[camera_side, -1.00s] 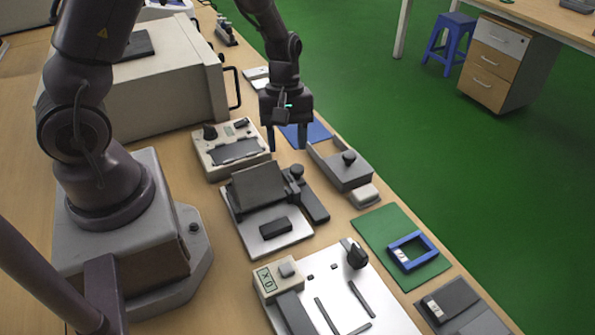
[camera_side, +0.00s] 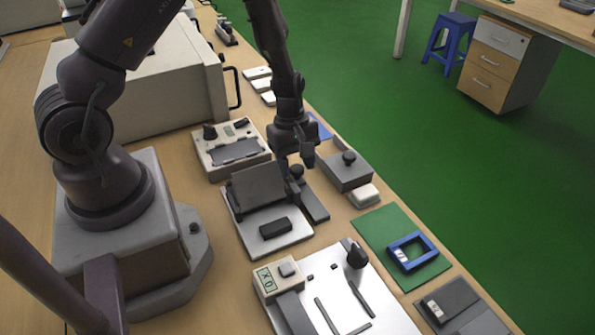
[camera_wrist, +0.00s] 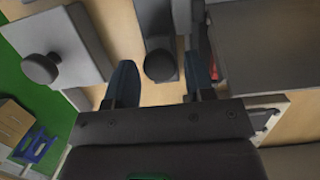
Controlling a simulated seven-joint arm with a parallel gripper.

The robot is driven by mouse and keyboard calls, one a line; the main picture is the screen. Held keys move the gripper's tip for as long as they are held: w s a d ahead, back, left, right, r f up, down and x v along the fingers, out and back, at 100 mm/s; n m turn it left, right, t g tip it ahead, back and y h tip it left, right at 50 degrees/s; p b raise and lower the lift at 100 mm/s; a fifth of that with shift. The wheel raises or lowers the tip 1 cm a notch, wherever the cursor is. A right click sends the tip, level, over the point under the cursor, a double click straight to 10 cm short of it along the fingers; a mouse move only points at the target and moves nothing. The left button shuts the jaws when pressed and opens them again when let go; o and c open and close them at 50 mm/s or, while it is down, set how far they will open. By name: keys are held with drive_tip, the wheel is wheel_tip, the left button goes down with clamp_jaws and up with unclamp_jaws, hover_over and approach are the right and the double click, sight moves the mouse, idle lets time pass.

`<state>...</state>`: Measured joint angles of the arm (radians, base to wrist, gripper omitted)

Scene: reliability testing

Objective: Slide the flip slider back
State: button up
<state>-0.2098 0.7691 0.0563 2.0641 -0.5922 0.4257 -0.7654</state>
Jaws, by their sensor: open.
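The flip slider is a dark bar (camera_side: 316,207) with a round black knob (camera_side: 297,171) at its far end, beside a tilted dark flap (camera_side: 257,186) on a silver plate (camera_side: 245,234). My gripper (camera_side: 296,160) is open and empty, pointing down just above the knob. In the wrist view the knob (camera_wrist: 160,65) shows between and slightly beyond my two spread fingertips, with a gap on both sides. The fingers appear apart from it. The side view partly hides the knob behind a finger.
A grey block with a black knob (camera_side: 347,172) stands close to the right. A beige box with a screen (camera_side: 231,148) is at the left. A silver panel with slots (camera_side: 345,290) lies nearer the camera. A green mat (camera_side: 385,231) bears a blue frame (camera_side: 412,252).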

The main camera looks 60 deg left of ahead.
sight(299, 170)
drive_tip(key=shift+f, duration=0.2)
drive_tip(key=shift+r, duration=2.3)
